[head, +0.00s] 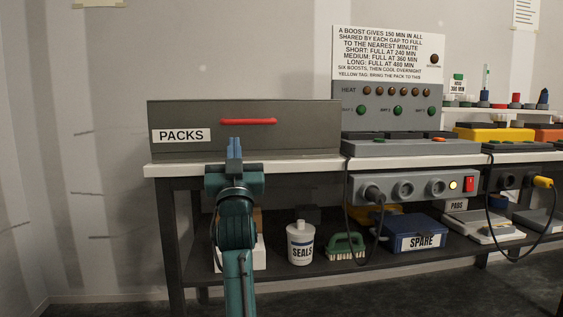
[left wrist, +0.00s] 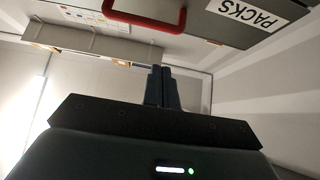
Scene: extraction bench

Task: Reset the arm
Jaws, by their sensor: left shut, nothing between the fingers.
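My left arm reaches up from the bottom of the head view, and my left gripper (head: 234,147) is in front of the grey PACKS box (head: 290,137). Its two blue fingers are together and hold nothing. In the left wrist view the fingers of my left gripper (left wrist: 161,72) are also side by side and empty. The PACKS box is closed, with a red handle (head: 248,121) on its front. The handle also shows in the left wrist view (left wrist: 145,24). I cannot tell how far the fingers are from the box. My right gripper is not in view.
The white bench top (head: 160,169) runs to the right, with a heat panel (head: 391,104) and grey units on it. Below, a dark shelf holds a SEALS tub (head: 300,243), a green brush (head: 345,246) and a blue SPARE box (head: 415,232). Cables hang at the bench front.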

